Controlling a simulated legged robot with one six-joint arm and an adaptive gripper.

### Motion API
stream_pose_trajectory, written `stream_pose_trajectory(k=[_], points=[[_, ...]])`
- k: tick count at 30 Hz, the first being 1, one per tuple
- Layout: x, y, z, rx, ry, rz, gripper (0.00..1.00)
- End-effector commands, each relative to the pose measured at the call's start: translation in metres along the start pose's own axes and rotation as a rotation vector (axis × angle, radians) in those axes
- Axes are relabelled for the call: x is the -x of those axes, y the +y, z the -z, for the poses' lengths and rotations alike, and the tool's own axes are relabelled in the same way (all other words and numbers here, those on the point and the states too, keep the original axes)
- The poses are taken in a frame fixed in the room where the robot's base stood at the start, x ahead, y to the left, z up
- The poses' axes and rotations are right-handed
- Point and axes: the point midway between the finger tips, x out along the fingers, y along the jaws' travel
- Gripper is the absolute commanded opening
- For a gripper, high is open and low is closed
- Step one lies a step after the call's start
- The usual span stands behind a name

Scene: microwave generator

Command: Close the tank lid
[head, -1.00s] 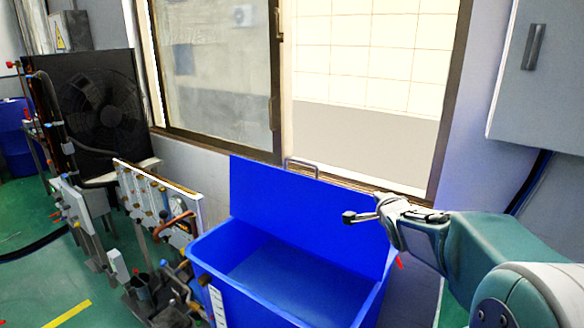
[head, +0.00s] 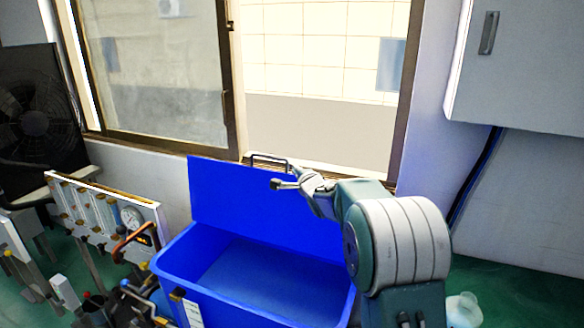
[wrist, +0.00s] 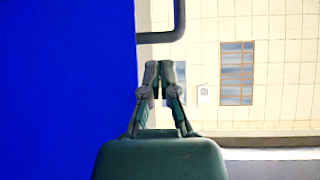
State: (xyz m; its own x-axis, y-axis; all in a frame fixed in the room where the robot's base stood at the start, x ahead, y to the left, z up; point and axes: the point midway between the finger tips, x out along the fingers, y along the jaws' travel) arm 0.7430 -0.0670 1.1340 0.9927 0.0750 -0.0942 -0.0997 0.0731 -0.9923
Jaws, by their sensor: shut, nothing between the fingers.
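The blue tank (head: 170,264) stands below the window in the head view, its top open. Its blue lid (head: 235,205) stands upright at the back of the tank. A grey metal handle (head: 268,157) sits on the lid's top edge. My gripper (head: 276,184) is shut and empty in front of the lid's upper part, just below the handle in the picture. In the wrist view my gripper (wrist: 160,68) points at the lid's edge, with the lid (wrist: 65,90) filling the left and the handle (wrist: 180,18) just beyond the fingertips. I see no contact with either.
The window frame (head: 232,90) and sill are close behind the lid. A gauge panel (head: 110,215) and pipes crowd the left of the tank. A grey wall cabinet (head: 525,75) hangs at upper right. A pale jug (head: 463,310) stands on the green floor at right.

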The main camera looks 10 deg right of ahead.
Motion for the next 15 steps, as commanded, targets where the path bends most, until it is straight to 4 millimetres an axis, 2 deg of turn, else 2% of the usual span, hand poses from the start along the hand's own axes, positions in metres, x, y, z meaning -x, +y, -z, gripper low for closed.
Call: stream_pose_trajectory(k=[3,7,15], points=[[-0.019,0.001,0.000,0.000,-0.001,0.001,0.00],[-0.033,0.001,0.000,0.001,-0.002,0.000,0.00],[-0.041,0.000,0.000,0.000,0.000,0.000,0.00]])
